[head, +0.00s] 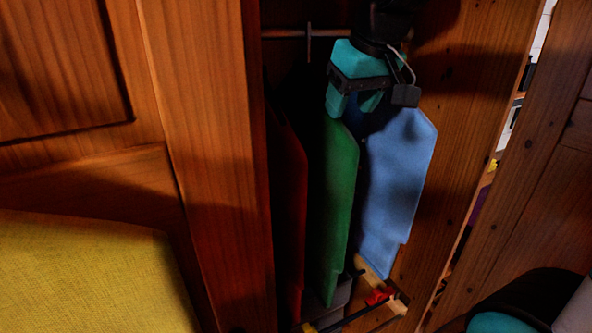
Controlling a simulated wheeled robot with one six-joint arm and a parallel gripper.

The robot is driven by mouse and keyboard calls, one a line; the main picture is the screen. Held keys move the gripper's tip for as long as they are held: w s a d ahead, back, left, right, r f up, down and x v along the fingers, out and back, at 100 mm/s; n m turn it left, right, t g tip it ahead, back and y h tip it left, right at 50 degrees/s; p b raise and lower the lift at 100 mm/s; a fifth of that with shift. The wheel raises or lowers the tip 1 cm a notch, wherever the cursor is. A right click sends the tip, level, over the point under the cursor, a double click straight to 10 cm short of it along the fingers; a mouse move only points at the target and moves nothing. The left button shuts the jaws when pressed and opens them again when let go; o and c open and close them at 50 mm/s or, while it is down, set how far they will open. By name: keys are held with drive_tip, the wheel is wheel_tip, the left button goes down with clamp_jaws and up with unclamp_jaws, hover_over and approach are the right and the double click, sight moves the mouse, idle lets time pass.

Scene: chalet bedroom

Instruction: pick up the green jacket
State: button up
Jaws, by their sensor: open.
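The green jacket (338,205) hangs in the wardrobe, a flat green panel seen nearly edge-on. It is between a red jacket (289,220) on its left and a light blue jacket (402,185) on its right. My gripper (362,100), teal and black, is in front of the top of the green and blue jackets, below the hanging rail. It is open. It overlaps the green jacket's upper end in the picture and hides its hanger. I cannot tell whether it touches either jacket.
The hanging rail (288,34) crosses the wardrobe's top. A wooden post (205,150) bounds the opening on the left, a wooden panel (470,90) on the right. A grey box (341,293) and small red item (379,297) lie below. A yellow cushioned surface (85,275) is at lower left.

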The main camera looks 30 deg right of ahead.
sight(343, 129)
drive_tip(key=x, duration=0.2)
drive_tip(key=p+x, duration=0.1)
drive_tip(key=x, duration=0.3)
drive_tip(key=shift+w+d+f, duration=0.2)
drive_tip(key=shift+d, duration=0.1)
drive_tip(key=shift+w+f, duration=0.15)
drive_tip(key=shift+f, duration=0.2)
drive_tip(key=shift+f, duration=0.25)
clamp_jaws()
drive_tip(key=shift+r, duration=0.1)
